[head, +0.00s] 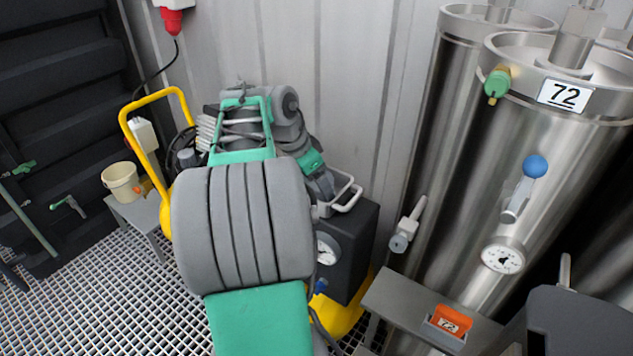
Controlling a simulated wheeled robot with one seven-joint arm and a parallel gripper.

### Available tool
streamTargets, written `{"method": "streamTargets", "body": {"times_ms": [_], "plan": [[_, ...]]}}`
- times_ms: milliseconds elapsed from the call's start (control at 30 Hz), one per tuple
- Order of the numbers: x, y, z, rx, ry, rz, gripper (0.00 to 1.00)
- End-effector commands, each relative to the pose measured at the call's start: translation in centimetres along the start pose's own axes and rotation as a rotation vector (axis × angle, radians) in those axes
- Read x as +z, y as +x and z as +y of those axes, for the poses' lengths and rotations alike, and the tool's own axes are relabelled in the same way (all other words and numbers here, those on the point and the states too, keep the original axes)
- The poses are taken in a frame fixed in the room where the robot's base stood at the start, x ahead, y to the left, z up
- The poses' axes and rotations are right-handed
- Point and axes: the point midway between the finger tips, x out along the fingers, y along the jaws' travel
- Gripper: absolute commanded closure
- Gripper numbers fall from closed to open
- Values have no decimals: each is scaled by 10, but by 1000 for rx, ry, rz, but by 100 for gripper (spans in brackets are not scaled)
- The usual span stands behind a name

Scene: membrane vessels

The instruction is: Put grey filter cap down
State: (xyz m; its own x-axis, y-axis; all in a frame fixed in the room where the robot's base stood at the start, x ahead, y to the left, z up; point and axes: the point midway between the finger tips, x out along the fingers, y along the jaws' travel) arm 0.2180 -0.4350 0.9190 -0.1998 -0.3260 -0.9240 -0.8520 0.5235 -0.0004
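My arm, grey and green, fills the middle of the head view and hides much of what lies behind it. Its far end bends down to the right, to my gripper (322,194), which is small and partly covered beside a dark box. I cannot make out its fingers or whether anything is between them. I cannot pick out the grey filter cap for certain anywhere.
Steel vessels (470,170) stand at right, one labelled 72 (564,96). A grey bench (395,290) before them bears an orange 72 tag (453,319). A yellow-handled cart (127,118) and cream bucket (122,184) stand left. Grating floor (110,290) is open at lower left.

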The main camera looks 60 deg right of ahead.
Motion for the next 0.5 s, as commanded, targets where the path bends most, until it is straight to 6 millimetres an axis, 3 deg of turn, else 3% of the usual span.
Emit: {"method": "streamTargets", "body": {"times_ms": [167,500], "plan": [[0,0,0,0,0,0,4],[-2,-8,0,-1,0,1,3]]}}
